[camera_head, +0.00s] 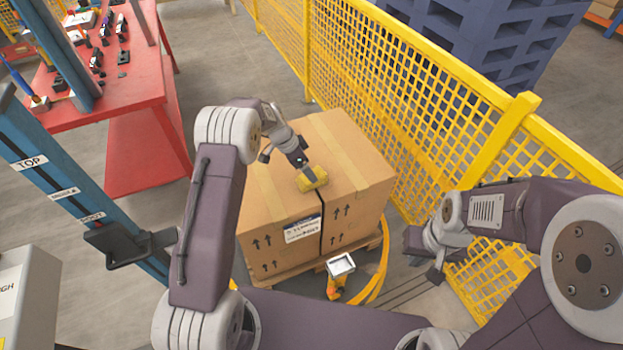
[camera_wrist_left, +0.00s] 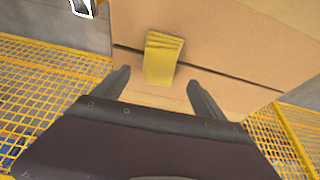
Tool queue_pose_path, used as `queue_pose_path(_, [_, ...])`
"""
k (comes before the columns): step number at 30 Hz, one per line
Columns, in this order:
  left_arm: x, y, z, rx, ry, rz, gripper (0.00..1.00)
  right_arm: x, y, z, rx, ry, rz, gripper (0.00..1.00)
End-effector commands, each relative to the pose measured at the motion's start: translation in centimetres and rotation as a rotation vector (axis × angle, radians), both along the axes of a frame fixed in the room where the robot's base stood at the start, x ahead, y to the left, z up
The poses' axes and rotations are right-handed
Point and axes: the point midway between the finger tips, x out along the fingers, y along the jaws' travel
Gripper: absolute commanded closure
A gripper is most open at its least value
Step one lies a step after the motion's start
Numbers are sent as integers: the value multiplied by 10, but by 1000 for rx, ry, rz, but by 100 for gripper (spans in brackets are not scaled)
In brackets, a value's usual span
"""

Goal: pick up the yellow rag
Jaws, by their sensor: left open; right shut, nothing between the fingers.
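The yellow rag (camera_head: 312,179) lies folded on top of a large cardboard box (camera_head: 270,190). My left gripper (camera_head: 301,163) is just above and beside the rag in the head view. In the left wrist view the rag (camera_wrist_left: 161,58) sits ahead of the two spread fingers of my left gripper (camera_wrist_left: 160,88), roughly centred between them. The left gripper is open and empty; whether it touches the rag cannot be told. My right gripper (camera_head: 425,268) is shut and empty, to the right of the box near the yellow fence.
The box stands on a wooden pallet (camera_head: 290,275). A yellow mesh fence (camera_head: 400,90) runs close behind and to the right. A red table (camera_head: 110,95) with small items stands at the back left, near a blue post (camera_head: 75,200).

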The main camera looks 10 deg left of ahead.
Motion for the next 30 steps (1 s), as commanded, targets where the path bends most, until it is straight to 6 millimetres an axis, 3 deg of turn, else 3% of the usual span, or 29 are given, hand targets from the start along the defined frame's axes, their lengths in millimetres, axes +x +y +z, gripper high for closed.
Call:
queue_pose_path(10, [7, -14, -47, 1, 0, -1, 18, 0, 0, 8, 0, 0, 0, 100])
queue_pose_path(30, [7, -14, -52, 0, 0, -1, 18, 0, 0, 2, 0, 0, 0, 100])
